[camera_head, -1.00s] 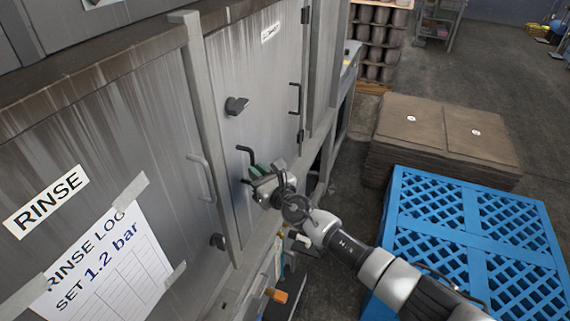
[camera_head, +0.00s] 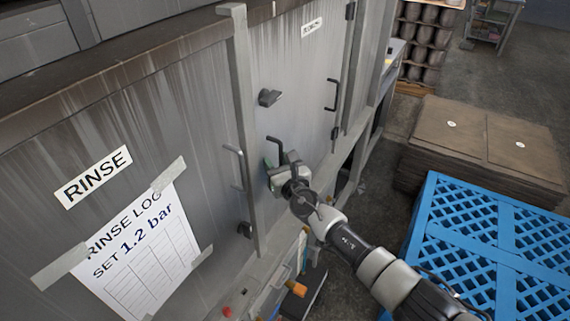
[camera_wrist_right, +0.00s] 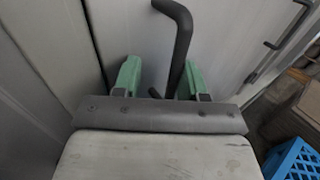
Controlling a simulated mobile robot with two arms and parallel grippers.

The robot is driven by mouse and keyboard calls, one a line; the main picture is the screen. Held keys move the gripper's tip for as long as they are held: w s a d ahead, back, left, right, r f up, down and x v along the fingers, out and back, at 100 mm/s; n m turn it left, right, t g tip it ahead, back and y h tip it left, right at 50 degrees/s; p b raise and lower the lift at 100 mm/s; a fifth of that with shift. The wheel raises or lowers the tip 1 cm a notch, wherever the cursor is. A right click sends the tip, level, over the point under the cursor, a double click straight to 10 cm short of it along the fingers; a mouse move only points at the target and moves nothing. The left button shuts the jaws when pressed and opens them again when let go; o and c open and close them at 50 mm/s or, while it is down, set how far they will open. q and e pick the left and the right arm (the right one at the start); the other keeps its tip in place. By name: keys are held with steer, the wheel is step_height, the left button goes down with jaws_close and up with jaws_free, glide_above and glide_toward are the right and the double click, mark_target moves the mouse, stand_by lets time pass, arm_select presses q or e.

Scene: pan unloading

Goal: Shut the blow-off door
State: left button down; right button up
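The blow-off door (camera_head: 300,85) is the grey, streaked panel right of the upright post in the head view, with a small label at its top and hinges on its right edge. It looks flush or nearly flush with the frame; a small gap cannot be ruled out. Its dark bent handle (camera_head: 277,143) is low on the left side. My right gripper (camera_head: 271,168) is at this handle. In the right wrist view its green fingers (camera_wrist_right: 158,78) are apart, with the handle (camera_wrist_right: 180,45) between them, closer to the right finger. My left gripper is not in view.
A dark latch knob (camera_head: 269,97) and a second handle (camera_head: 332,95) stick out from the door. The RINSE panel (camera_head: 200,130) is left of the post (camera_head: 243,120). Blue pallets (camera_head: 495,235) and stacked brown sheets (camera_head: 480,140) stand right, with open floor between them and the machine.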

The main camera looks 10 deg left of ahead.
steer(key=shift+s+a+p, duration=0.1)
steer(key=shift+s+p, duration=0.3)
steer(key=shift+p, duration=0.05)
steer(key=p+v, duration=0.3)
steer(key=v, duration=0.7)
steer(key=shift+d+p, duration=0.25)
steer(key=shift+p, duration=0.1)
